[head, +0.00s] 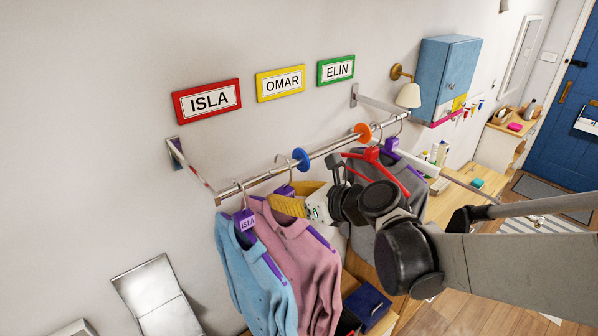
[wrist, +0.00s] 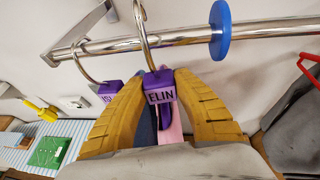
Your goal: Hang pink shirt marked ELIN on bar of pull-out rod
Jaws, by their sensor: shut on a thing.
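The pink shirt (head: 308,262) hangs from a purple hanger, just right of a blue shirt (head: 258,275) with a purple ISLA tag (head: 246,222). My gripper (head: 287,203) has yellow fingers and is shut on the purple ELIN tag (wrist: 162,96) at the hanger's neck. In the wrist view, the gripper (wrist: 160,78) has a finger on each side of the tag, and a pink strip of shirt (wrist: 174,125) shows below. The metal hook (wrist: 141,22) rises across the wall rail (wrist: 105,45), left of the blue disc (wrist: 220,30); I cannot tell whether it bears on the rail.
The wall rail (head: 330,147) also carries an orange disc (head: 363,132), with a red hanger (head: 372,155) and dark grey clothes (head: 385,175) to its right. A thin pale rod (head: 445,178) runs out at right. ISLA (head: 207,101), OMAR (head: 281,83) and ELIN (head: 336,70) signs are on the wall.

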